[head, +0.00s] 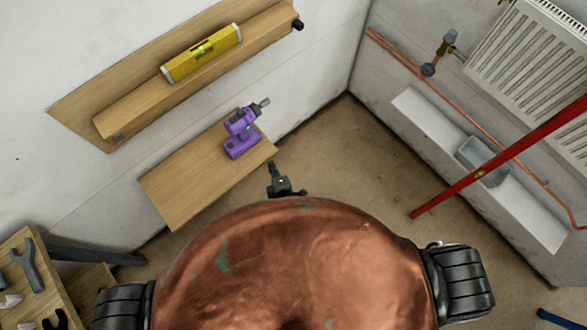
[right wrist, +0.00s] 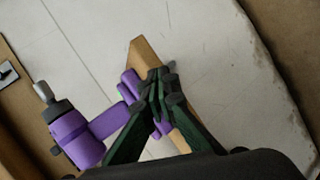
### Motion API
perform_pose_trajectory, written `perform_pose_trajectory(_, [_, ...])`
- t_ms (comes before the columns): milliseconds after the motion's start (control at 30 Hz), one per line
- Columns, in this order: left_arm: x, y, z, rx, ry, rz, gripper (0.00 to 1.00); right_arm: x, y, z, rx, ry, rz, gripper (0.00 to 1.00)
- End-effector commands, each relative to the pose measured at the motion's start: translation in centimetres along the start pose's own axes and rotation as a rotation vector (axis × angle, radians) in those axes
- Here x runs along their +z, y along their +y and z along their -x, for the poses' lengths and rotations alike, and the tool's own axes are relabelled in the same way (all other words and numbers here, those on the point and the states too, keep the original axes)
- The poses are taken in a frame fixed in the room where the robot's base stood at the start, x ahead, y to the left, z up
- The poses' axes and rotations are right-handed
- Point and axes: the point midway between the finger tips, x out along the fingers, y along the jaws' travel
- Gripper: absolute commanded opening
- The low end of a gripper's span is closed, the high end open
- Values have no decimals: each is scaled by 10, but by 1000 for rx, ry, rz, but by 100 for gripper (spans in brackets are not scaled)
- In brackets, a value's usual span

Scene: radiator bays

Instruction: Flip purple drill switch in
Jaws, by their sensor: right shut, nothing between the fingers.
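The purple drill (head: 241,135) stands on its base on a small wooden shelf (head: 180,180), its grey chuck pointing up and right in the head view. In the right wrist view the drill (right wrist: 78,138) lies at the left, its handle running to its base. My right gripper (head: 273,168) is just off the shelf's right corner, a little below and right of the drill. In the right wrist view its fingers (right wrist: 162,78) are shut and empty and overlap the drill's base. I cannot tell whether they touch it. The switch cannot be made out. My left gripper is out of view.
A yellow level (head: 202,53) rests on a longer wooden ledge (head: 190,80) above. A red bar (head: 510,152) slants across the right, near a grey tray (head: 483,160) and a radiator (head: 530,65). Tools lie on a wooden surface at lower left. Floor beyond the shelf is clear.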

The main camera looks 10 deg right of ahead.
Motion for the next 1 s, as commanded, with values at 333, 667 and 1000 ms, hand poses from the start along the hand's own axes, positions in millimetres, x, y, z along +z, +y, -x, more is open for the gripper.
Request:
perform_pose_trajectory(333, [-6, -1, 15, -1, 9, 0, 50, 48, -44, -4, -120, -61, -95, 0])
perform_pose_trajectory(667, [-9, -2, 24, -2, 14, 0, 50, 83, -79, -2, -201, -108, -174, 0])
perform_pose_trajectory(1000, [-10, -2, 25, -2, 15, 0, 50, 91, -88, -1, -218, -118, -193, 0])
